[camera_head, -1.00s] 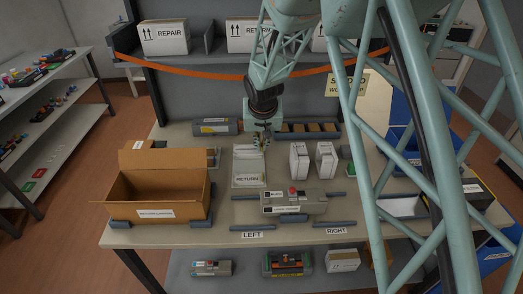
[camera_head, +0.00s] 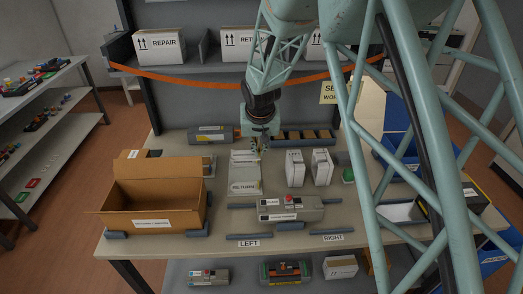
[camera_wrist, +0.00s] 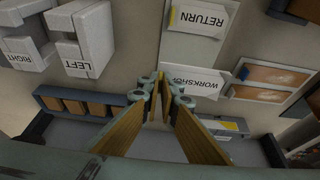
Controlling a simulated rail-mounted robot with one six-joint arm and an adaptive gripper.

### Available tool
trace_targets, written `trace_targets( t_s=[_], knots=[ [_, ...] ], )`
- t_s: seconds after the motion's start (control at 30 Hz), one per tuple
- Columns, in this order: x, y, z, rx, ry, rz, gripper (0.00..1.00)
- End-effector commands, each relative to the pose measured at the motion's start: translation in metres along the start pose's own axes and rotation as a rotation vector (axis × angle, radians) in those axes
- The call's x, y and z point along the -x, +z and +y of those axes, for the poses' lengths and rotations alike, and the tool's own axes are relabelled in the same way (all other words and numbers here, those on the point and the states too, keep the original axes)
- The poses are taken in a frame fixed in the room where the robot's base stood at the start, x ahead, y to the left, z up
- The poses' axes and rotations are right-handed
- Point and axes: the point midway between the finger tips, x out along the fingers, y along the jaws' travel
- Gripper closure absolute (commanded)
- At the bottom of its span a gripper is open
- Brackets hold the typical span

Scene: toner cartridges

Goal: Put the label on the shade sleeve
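A white card reading RETURN (camera_head: 243,187) lies at the front of a pale tray (camera_head: 247,172). In the wrist view, the RETURN card (camera_wrist: 203,16) and a WORKSHOP card (camera_wrist: 193,80) lie on that tray. I cannot tell which item is the shade sleeve. My gripper (camera_head: 262,146) is over the tray's back end. In the wrist view its fingers (camera_wrist: 158,92) converge, with no object clearly between them; their opening is unclear.
An open cardboard box (camera_head: 150,224) stands at left. Two upright white blocks (camera_head: 295,168) (camera_head: 322,167) stand right of the tray. A compartmented rack (camera_head: 303,138) lies behind them. LEFT (camera_head: 248,243) and RIGHT (camera_head: 333,238) tags mark the table front. A blue bin (camera_head: 400,150) is at right.

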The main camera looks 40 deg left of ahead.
Motion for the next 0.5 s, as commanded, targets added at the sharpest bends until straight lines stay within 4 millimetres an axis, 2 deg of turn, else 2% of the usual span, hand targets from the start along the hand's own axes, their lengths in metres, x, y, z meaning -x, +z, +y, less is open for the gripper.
trace_targets(
  t_s=[0.17,0.5],
  knots=[
    [0.003,-0.005,0.028,-0.024,0.01,0.0,1.0],
    [0.011,-0.01,0.112,-0.092,0.039,0.0,1.0]
  ],
)
